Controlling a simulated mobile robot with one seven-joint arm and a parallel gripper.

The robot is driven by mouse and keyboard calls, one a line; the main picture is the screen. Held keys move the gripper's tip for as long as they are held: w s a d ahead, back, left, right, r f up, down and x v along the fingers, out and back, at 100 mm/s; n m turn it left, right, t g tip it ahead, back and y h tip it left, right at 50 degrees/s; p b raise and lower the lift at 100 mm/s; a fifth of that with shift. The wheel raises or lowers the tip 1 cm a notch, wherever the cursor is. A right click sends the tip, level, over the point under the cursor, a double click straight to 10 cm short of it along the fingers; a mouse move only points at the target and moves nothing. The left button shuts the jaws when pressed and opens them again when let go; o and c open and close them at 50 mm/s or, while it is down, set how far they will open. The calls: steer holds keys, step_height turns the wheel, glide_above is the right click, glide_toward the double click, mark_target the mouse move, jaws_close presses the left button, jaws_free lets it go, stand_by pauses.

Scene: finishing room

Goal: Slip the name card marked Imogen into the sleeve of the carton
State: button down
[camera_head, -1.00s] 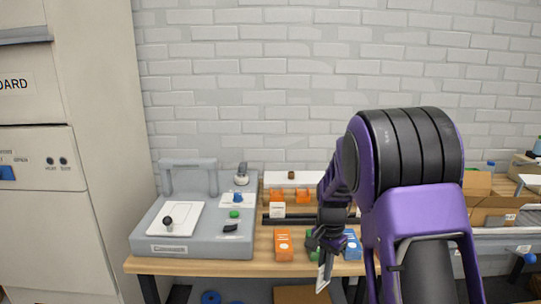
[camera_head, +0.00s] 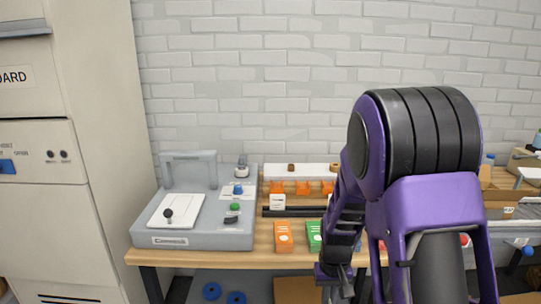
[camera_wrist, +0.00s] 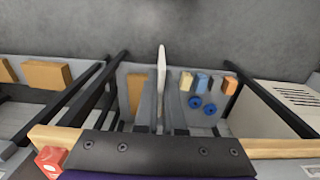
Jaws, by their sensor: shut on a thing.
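In the wrist view my gripper (camera_wrist: 161,108) is shut on a thin white card (camera_wrist: 161,72), seen nearly edge-on, so no name shows. In the head view my gripper (camera_head: 336,284) hangs low in front of the bench, and the card cannot be made out there. An orange carton (camera_head: 284,238) and a green carton (camera_head: 314,238) stand at the bench's front edge, behind and above my gripper. Which carton is the task's cannot be told, and no sleeve is clear. A small white card (camera_head: 277,202) stands farther back.
A grey machine (camera_head: 180,240) fills the bench's left end. A black rail (camera_head: 290,211) and several orange holders (camera_head: 303,188) lie behind the cartons. Under the bench are blue rolls (camera_wrist: 195,102) and small boxes (camera_wrist: 230,86). My arm hides the bench's right part.

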step_height(320, 180, up, 7)
steer(key=p, duration=0.5)
steer(key=shift+f, duration=0.2)
step_height(320, 180, up, 24)
steer(key=shift+r, duration=0.1)
